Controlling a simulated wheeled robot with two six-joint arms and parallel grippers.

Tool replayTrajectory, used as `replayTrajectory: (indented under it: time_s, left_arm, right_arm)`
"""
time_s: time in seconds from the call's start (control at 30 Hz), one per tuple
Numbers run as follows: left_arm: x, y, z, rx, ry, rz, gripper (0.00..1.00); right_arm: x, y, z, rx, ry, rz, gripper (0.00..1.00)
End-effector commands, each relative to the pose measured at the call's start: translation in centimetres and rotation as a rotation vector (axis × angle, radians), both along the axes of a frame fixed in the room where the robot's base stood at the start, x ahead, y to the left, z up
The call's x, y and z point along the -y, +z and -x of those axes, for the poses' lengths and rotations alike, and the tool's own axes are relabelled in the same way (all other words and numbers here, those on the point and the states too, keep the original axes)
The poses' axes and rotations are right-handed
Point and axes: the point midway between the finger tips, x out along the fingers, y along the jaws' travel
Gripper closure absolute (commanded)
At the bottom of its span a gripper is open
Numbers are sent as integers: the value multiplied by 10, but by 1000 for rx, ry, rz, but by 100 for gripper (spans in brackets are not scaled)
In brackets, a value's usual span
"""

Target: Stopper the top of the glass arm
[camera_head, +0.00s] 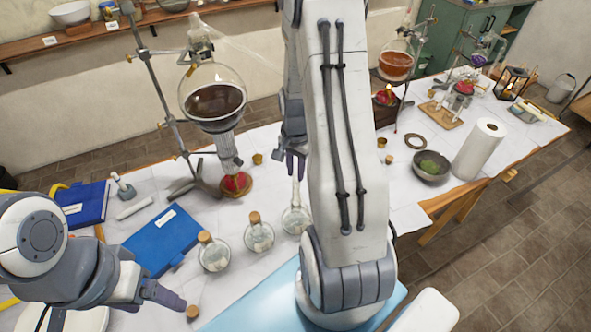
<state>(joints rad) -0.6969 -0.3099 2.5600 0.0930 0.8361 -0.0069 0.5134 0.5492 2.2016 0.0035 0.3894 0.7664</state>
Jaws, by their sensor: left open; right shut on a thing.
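A still stands at the back left: a round flask of dark liquid (215,100) in a stand, with a glass head (199,35). A pale glass arm (245,55) slopes from the head down to the right, its far end hidden behind my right arm. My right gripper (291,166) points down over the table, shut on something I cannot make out. The neck of a clear long-necked flask (296,219) rises to its fingertips; I cannot tell whether they touch.
Two corked flasks (213,256) (259,236) stand in front of the still. A blue book (163,243) lies left of them. To the right are a dark bowl (431,167), a paper roll (479,149) and a second still with orange liquid (396,65). My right arm blocks the middle.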

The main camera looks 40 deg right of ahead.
Motion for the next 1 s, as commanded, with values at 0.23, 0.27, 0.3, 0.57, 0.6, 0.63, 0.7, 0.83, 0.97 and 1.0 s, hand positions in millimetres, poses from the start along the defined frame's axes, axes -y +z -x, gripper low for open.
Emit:
replayTrajectory:
  time_s: [0.23, 0.27, 0.3, 0.57, 0.6, 0.63, 0.7, 0.83, 0.97, 1.0]
  left_arm:
    - [0, -3, 0, 0, 0, 0, 22]
    - [0, -3, 0, 0, 0, 0, 22]
    - [0, -3, 0, 0, 0, 0, 22]
    - [0, -5, 0, 0, 0, 0, 22]
    - [0, -6, 0, 0, 0, 0, 22]
    - [0, -6, 0, 0, 0, 0, 22]
    - [0, -6, 0, 0, 0, 0, 22]
    - [0, -7, 0, 0, 0, 0, 22]
    - [0, -7, 0, 0, 0, 0, 22]
    - [0, -6, 0, 0, 0, 0, 22]
  right_arm:
    - [0, -4, 0, 0, 0, 0, 100]
    - [0, -4, 0, 0, 0, 0, 100]
    - [0, -4, 0, 0, 0, 0, 100]
    - [0, -8, 0, 0, 0, 0, 100]
    - [0, -8, 0, 0, 0, 0, 100]
    - [0, -8, 0, 0, 0, 0, 100]
    - [0, -9, 0, 0, 0, 0, 100]
    - [0, -10, 0, 0, 0, 0, 100]
    - [0, -9, 0, 0, 0, 0, 100]
    - [0, -9, 0, 0, 0, 0, 100]
